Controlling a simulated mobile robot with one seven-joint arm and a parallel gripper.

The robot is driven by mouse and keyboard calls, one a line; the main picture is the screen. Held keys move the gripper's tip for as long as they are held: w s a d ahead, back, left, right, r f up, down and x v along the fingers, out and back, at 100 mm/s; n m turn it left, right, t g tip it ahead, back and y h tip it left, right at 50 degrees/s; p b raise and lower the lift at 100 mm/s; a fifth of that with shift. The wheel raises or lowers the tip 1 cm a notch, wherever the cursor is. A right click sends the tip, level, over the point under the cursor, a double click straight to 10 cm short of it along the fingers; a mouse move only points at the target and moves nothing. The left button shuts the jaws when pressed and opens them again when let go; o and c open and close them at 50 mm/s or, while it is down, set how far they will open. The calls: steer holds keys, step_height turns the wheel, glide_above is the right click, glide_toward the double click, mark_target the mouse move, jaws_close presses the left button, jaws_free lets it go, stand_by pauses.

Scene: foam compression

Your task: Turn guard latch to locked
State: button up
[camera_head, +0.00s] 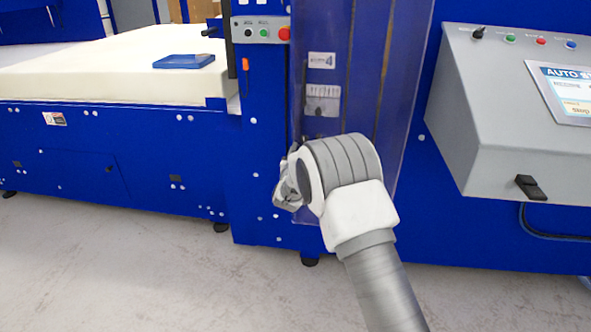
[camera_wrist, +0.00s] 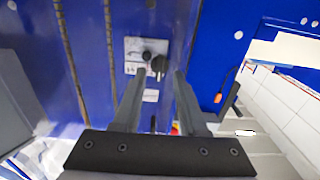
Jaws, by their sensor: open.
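A small grey plate (camera_wrist: 132,48) with two dark knobs (camera_wrist: 158,64) shows in the wrist view on the blue machine, beyond my fingertips. It looks like the guard latch; its setting cannot be read. In the head view, a pale plate (camera_head: 322,101) on the clear guard (camera_head: 350,60) appears to be the same one, with its lower part close to my wrist. My gripper (camera_wrist: 160,76) is open and empty, its two fingers pointing towards the knobs, apparently short of touching. In the head view my gripper (camera_head: 287,188) is partly hidden behind my wrist.
A button panel (camera_head: 262,29) with a red button is up and left of the guard. An orange-marked part (camera_head: 245,65) is on the blue column. A grey console (camera_head: 490,120) juts out at right. A foam block (camera_head: 100,65) lies at left with a blue pad (camera_head: 184,61).

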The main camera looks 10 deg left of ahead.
steer(key=s+p, duration=0.2)
steer(key=s, duration=1.3)
steer(key=shift+a, duration=0.2)
steer(key=shift+r, duration=0.1)
steer(key=s+d+r+g+y, duration=0.2)
steer(key=s+d+r+g, duration=0.1)
steer(key=s+d+r, duration=0.3)
steer(key=s+d+r+g+y, duration=0.1)
steer(key=s+d+r+g, duration=0.25)
steer(key=r, duration=0.45)
steer(key=s+d+g+h, duration=0.15)
steer(key=s+d, duration=0.25)
steer(key=s, duration=0.5)
steer(key=s+d+g, duration=0.2)
steer(key=s+d, duration=0.3)
steer(key=s, duration=0.3)
steer(key=s+d+g+h, duration=0.15)
steer(key=s+d, duration=0.25)
steer(key=s, duration=0.5)
step_height(320, 180, up, 17)
steer(key=p, duration=1.7)
steer(key=shift+s+d+f+g+y, duration=0.25)
steer(key=shift+s+g+y, duration=0.1)
steer(key=shift+g, duration=0.1)
